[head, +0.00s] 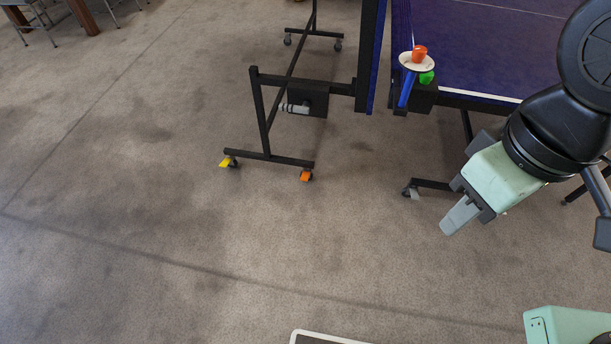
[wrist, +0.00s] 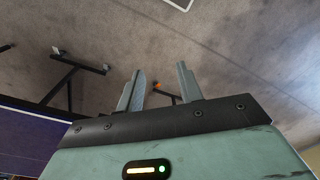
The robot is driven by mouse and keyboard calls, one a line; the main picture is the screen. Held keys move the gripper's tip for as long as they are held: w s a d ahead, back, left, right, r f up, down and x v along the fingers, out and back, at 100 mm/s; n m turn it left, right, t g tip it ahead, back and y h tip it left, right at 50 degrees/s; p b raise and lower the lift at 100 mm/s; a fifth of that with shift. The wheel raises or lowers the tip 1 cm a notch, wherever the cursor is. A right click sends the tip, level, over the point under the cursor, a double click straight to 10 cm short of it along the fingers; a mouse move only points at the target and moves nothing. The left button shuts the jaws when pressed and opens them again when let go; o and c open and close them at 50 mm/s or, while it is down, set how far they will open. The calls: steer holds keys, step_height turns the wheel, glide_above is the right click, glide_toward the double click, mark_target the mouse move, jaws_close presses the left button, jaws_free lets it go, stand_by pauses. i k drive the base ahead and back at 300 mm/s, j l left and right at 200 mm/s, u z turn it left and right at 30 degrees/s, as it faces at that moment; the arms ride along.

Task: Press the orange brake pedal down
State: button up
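The orange brake pedal (head: 306,176) is a small tab on the caster at the right end of the near foot bar of the upright folded table half, low at the carpet. In the wrist view, a small orange spot (wrist: 156,86) that looks like this pedal shows in the gap between my fingers, well beyond them. My gripper (head: 447,228) is in the air to the right of the pedal in the head view, apart from it. The wrist view shows its two fingers (wrist: 161,74) spread with nothing between them.
A yellow pedal (head: 225,162) is on the caster at the left end of the same bar. Open carpet (head: 230,255) lies in front of the frame.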

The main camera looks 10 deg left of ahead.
mark_target(304, 176)
steer(key=u, duration=1.65)
steer(key=i+l, duration=0.15)
steer(key=i, duration=0.35)
